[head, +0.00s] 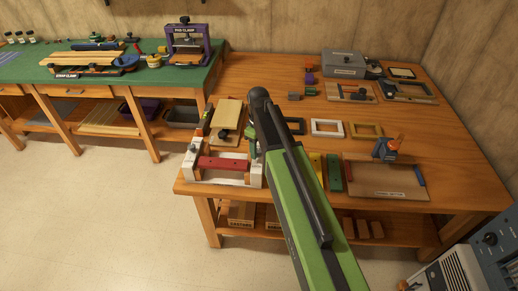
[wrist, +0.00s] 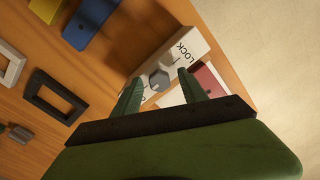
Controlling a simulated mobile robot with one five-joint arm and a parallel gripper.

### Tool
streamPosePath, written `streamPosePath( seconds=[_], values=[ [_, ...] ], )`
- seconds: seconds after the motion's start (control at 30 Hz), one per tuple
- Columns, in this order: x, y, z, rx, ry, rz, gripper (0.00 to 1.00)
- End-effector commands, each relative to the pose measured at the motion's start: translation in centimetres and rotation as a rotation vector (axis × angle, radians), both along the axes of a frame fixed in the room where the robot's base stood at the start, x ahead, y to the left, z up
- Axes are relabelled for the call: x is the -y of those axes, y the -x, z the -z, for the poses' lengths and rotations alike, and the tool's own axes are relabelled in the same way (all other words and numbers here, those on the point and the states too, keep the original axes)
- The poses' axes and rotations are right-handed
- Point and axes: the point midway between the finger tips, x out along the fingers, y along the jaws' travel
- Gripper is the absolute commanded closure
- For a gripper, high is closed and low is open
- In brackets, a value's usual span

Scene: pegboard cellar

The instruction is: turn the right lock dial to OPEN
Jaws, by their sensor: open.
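The right lock dial (wrist: 159,79) is a small grey faceted knob on a white block (wrist: 196,42) of the clamp fixture in the wrist view. The word LOCK is printed beside it; another marking is mostly hidden by a finger, and I cannot tell for sure where the dial points. My gripper (wrist: 158,86) is open, its green fingers on either side of the dial, with contact unclear. In the head view my gripper (head: 252,143) is over the fixture's right end, and the dial is hidden there. The fixture's red bar (head: 222,164) runs between its white ends.
A wooden piece (head: 228,114) lies behind the fixture. A black frame (head: 294,126), a white frame (head: 327,128) and a wooden tray (head: 385,180) lie to the right. The fixture is close to the bench's front edge. A green-topped bench (head: 150,72) stands at the left.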

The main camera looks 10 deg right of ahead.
Motion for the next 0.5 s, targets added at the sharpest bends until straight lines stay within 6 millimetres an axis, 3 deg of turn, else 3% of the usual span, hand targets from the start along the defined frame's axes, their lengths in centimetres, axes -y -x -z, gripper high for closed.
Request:
streamPosePath(
  seconds=[0.27, 0.5],
  values=[
    [0.0, 0.0, -1.5, 0.001, 0.0, 0.0, 0.5],
    [0.0, 0.0, -6.2, 0.001, 0.0, 0.0, 0.5]
  ],
)
